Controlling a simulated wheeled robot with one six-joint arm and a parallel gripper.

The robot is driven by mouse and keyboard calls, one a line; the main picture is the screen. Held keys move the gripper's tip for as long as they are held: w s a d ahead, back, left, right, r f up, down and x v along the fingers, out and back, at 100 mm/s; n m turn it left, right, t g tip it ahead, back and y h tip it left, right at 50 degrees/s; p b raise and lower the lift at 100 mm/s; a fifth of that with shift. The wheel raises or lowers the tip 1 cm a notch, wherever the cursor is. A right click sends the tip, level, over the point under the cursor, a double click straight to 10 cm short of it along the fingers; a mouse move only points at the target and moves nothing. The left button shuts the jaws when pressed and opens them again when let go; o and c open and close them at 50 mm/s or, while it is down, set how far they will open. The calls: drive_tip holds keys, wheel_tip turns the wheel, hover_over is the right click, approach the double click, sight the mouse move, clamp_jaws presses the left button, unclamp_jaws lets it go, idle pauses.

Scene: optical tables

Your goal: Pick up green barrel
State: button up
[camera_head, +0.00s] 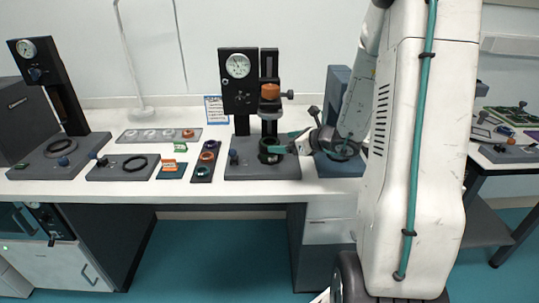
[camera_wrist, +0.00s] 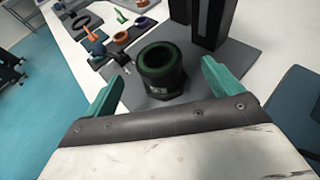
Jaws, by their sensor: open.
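The green barrel (camera_wrist: 161,68) is a short hollow cylinder with a dark green rim. It stands upright on a grey base plate (camera_wrist: 235,58). In the head view the barrel (camera_head: 268,152) sits under the column of the middle station, partly hidden by my gripper. My gripper (camera_wrist: 162,88) is open, with its two teal fingers apart and nothing held between them. In the wrist view the barrel shows between and just beyond the fingers. In the head view my gripper (camera_head: 284,146) is at the barrel's right side; whether it touches cannot be told.
A gauge stand with an orange knob (camera_head: 270,91) rises behind the barrel. To the left are a dark tray with rings (camera_head: 203,172), a plate with a black ring (camera_head: 135,163) and another gauge press (camera_head: 50,85). The white bench front (camera_head: 180,190) is mostly clear.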

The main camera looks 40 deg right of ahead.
sight(269, 141)
drive_tip(key=x, duration=0.6)
drive_tip(key=shift+w+a, duration=0.3)
drive_tip(key=shift+w, duration=0.05)
drive_tip(key=c, duration=1.2)
drive_tip(key=shift+r, duration=0.1)
drive_tip(key=shift+c, duration=0.2)
